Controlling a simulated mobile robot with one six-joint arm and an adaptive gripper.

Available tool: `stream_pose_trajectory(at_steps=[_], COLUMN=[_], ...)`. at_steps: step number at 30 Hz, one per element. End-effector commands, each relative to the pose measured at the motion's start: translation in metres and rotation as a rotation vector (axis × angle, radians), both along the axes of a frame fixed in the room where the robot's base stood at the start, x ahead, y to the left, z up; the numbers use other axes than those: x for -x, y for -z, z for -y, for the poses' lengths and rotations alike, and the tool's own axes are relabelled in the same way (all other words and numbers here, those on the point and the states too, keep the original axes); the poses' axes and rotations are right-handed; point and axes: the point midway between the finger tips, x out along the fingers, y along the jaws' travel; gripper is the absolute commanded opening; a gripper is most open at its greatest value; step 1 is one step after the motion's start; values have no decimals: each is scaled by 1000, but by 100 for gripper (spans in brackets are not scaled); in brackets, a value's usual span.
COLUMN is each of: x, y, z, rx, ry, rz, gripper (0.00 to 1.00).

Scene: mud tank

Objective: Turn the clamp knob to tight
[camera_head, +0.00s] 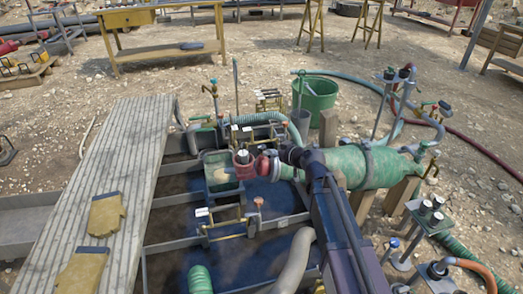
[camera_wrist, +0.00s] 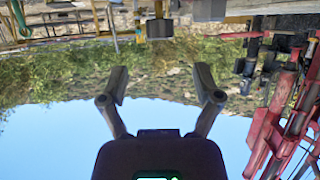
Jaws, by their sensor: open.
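Several small knobs and handles show in the head view, and I cannot tell which is the clamp knob. A pale-topped knob (camera_head: 242,155) stands over the red fitting beside the green pipe. A small red knob (camera_head: 259,202) stands at a brass frame (camera_head: 229,228) on the tank. My dark arm rises from the bottom right to the red fitting; its gripper is not clear there. In the wrist view my gripper (camera_wrist: 161,75) is open, its two fingers spread with nothing between them. That view is upside down, with sky low and no knob near the fingers.
A green pipe body (camera_head: 370,167) lies right of the tank. A plank walkway (camera_head: 110,185) with yellow gloves (camera_head: 105,214) runs along the left. A green bucket (camera_head: 316,94) and hoses stand behind. A yellow table (camera_head: 165,35) is at the back, with open gravel before it.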

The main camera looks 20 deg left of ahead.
Motion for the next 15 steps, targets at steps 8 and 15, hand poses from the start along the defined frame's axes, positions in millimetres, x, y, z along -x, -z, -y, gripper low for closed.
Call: stream_pose_trajectory(at_steps=[8, 15], x=[-21, -32], y=[20, 29], z=[-37, -58], rx=[0, 0], ry=[-1, -1], rz=[0, 0], gripper=[82, 82])
